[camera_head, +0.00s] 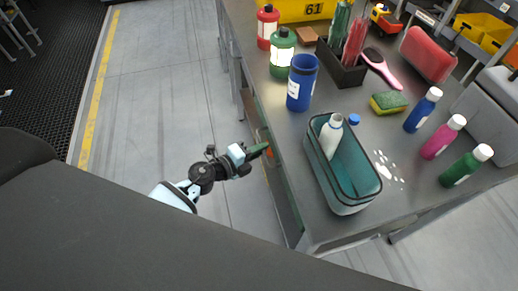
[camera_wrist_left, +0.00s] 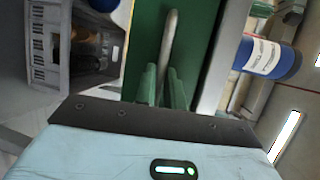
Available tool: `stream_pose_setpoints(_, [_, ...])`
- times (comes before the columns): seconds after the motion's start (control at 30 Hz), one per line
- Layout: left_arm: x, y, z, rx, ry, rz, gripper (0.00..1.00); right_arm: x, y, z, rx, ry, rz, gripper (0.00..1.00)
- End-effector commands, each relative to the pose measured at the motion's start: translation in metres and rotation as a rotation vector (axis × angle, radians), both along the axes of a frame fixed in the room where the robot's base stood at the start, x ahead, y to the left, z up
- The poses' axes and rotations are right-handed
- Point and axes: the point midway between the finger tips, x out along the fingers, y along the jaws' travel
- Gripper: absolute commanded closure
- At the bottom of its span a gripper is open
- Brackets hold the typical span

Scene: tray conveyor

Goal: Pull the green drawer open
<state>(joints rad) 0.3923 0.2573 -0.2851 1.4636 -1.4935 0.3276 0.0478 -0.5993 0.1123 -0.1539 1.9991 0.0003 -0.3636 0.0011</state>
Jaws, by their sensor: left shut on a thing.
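The green drawer (camera_wrist_left: 145,35) fills the upper middle of the left wrist view, with a pale bar handle (camera_wrist_left: 170,38) on its front. My left gripper (camera_wrist_left: 166,88) has its green fingers shut on the handle, one on each side. In the head view, my left gripper (camera_head: 258,149) is at the left side of the workbench, below the top. The bench edge hides most of the drawer there, and I cannot tell how far it is open. My right gripper is out of view.
A grey crate (camera_wrist_left: 75,45) shows in the wrist view. Floor left of the bench is clear.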

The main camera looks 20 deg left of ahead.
Motion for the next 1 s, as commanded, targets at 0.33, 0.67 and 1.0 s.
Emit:
stream_pose_setpoints(0.33, [-0.024,0.035,-0.002,0.005,0.004,0.001,1.0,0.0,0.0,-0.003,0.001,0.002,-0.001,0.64])
stream_pose_setpoints(0.67, [-0.075,0.108,-0.004,0.005,0.006,0.0,1.0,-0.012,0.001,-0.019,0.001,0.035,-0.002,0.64])
stream_pose_setpoints(1.0, [-0.107,0.157,-0.002,0.002,0.002,0.0,1.0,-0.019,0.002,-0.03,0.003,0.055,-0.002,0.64])
